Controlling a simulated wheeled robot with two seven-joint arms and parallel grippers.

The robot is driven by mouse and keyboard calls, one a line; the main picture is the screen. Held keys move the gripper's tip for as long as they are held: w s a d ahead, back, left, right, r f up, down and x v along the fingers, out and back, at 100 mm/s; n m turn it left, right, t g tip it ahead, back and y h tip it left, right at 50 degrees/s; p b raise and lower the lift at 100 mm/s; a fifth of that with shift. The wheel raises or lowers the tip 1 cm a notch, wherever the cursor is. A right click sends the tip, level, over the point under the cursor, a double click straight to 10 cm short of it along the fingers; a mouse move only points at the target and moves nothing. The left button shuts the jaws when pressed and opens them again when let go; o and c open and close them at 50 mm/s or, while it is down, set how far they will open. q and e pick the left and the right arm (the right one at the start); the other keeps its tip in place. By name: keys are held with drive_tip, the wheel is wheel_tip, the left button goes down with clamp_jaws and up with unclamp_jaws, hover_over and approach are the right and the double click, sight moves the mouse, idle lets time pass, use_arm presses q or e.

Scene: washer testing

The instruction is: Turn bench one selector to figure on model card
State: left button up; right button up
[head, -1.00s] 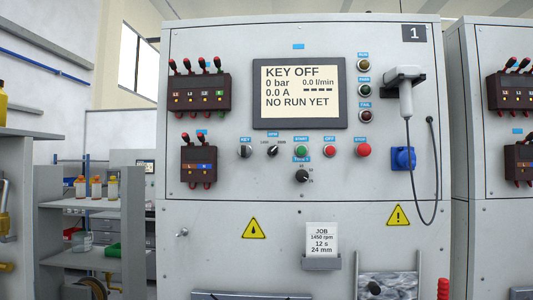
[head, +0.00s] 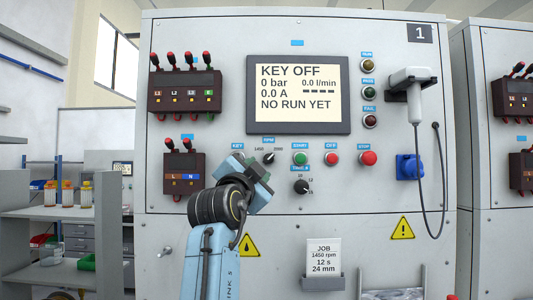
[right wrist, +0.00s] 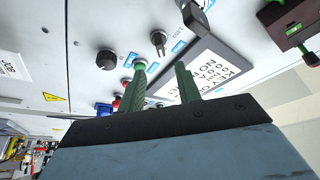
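Bench one, marked 1, has a row of controls. Its rpm selector (head: 268,158) is a black knob between 1450 and 2800 marks, its pointer apparently toward 2800. A lower black timer knob (head: 301,187) has several small marks; its exact setting is hard to read. The model card (head: 323,258) reads JOB, 1450 rpm, 12 s, 24 mm. My right gripper (head: 258,178) is in front of the panel, just below the rpm selector and left of the timer knob. In the right wrist view its green fingers (right wrist: 160,80) are apart and empty, with the rpm selector (right wrist: 158,40) beyond them. My left gripper is out of view.
The display (head: 298,94) reads KEY OFF, NO RUN YET. Start (head: 300,158), off (head: 331,159) and stop (head: 368,158) buttons are close by. Terminal blocks (head: 185,92) project at the left. A handheld device (head: 411,88) with a hanging cable is at the right.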

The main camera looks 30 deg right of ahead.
sight(268, 160)
drive_tip(key=p+x, duration=0.5)
drive_tip(key=x, duration=0.3)
drive_tip(key=shift+w+r, duration=0.1)
drive_tip(key=shift+w+d, duration=0.4)
drive_tip(key=shift+d, duration=0.1)
drive_tip(key=shift+c, duration=0.3)
clamp_jaws()
